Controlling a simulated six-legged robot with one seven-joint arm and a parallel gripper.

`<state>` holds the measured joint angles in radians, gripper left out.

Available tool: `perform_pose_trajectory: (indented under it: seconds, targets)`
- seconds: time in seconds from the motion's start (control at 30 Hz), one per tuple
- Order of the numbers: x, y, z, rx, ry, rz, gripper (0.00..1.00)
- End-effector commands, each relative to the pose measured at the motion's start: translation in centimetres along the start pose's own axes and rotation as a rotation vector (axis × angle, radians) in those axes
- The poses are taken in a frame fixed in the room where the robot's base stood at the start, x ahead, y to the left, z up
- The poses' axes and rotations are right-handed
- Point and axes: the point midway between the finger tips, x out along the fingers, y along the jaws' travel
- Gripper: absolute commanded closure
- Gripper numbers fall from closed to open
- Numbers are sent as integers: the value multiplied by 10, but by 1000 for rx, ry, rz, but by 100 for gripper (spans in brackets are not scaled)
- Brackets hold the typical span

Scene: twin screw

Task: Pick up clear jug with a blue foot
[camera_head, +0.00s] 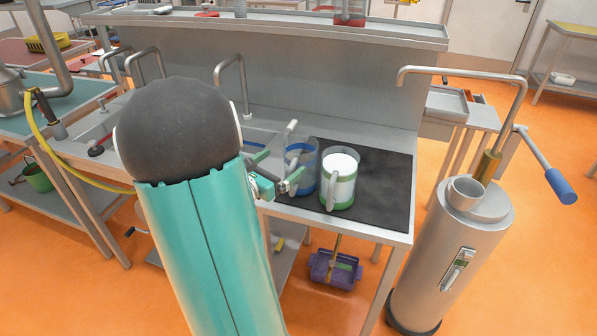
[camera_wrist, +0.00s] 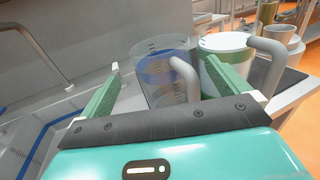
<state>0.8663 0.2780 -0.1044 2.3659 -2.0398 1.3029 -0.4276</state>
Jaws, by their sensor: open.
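The clear jug with a blue foot (camera_head: 306,163) stands upright on the dark mat on the metal counter. In the wrist view the jug (camera_wrist: 152,72) is straight ahead, with its grey handle turned toward me. My gripper (camera_head: 293,151) is open and empty, just left of the jug in the head view. In the wrist view its two green fingers (camera_wrist: 160,66) spread to either side of the jug, the right finger overlapping the space beside the handle. I cannot tell whether either finger touches the jug.
A white-filled jug with a green foot (camera_head: 343,185) stands close to the right of the clear jug. The dark mat (camera_head: 385,185) is free further right. A metal backsplash (camera_head: 320,95) rises behind. Sink taps (camera_head: 232,72) stand left, and a steel cylinder (camera_head: 440,250) stands right.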

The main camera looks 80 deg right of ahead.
Motion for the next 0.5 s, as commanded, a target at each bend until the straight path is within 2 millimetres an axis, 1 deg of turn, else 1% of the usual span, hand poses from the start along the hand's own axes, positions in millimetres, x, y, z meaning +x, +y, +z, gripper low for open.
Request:
perform_pose_trajectory:
  seconds: [0.3, 0.4, 0.5]
  targets:
    - [42, -1, -3, 1, 1, -3, 0]
    - [49, 0, -3, 1, 1, 0, 0]
    - [50, 0, -3, 0, 1, 1, 0]
